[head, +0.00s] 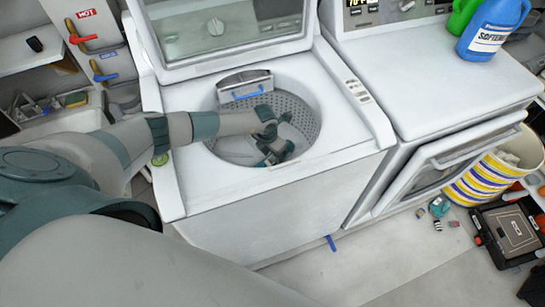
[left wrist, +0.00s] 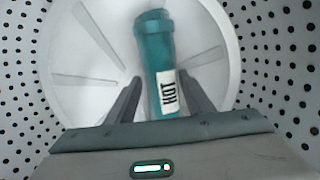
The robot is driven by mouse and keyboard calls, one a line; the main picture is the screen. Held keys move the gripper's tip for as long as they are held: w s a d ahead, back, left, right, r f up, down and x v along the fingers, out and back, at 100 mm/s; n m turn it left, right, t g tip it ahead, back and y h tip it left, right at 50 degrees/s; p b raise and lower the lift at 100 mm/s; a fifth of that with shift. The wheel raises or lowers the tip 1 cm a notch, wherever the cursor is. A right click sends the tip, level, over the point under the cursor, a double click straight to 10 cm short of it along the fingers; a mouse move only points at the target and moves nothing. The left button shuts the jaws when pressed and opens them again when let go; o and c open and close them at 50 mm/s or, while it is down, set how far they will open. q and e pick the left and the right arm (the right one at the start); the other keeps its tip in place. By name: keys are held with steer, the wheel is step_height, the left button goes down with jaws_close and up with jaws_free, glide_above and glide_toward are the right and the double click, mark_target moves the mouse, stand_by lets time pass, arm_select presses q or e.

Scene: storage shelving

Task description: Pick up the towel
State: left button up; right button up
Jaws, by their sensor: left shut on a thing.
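A teal rolled towel (left wrist: 156,48) with a white lettered label is in the middle of the left wrist view, over the pale bottom of the washer drum. My left gripper (left wrist: 160,97) has one dark finger on each side of the towel's lower part and is shut on it. In the head view my left arm reaches through the open top of the washer (head: 185,190), and the left gripper (head: 276,145) is down inside the drum (head: 300,115). The towel is hard to tell from the gripper there. My right gripper is not in view.
The perforated drum wall (left wrist: 285,75) surrounds the gripper closely. The washer lid (head: 235,45) stands open behind. A dryer (head: 440,70) stands to the right with a blue softener bottle (head: 490,30) on top. A striped basket (head: 478,180) and a dark case (head: 510,230) are on the floor.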

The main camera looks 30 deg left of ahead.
mark_target(272, 155)
arm_select(q)
step_height(272, 155, up, 9)
steer(key=shift+b, duration=1.2)
steer(key=shift+r, duration=0.1)
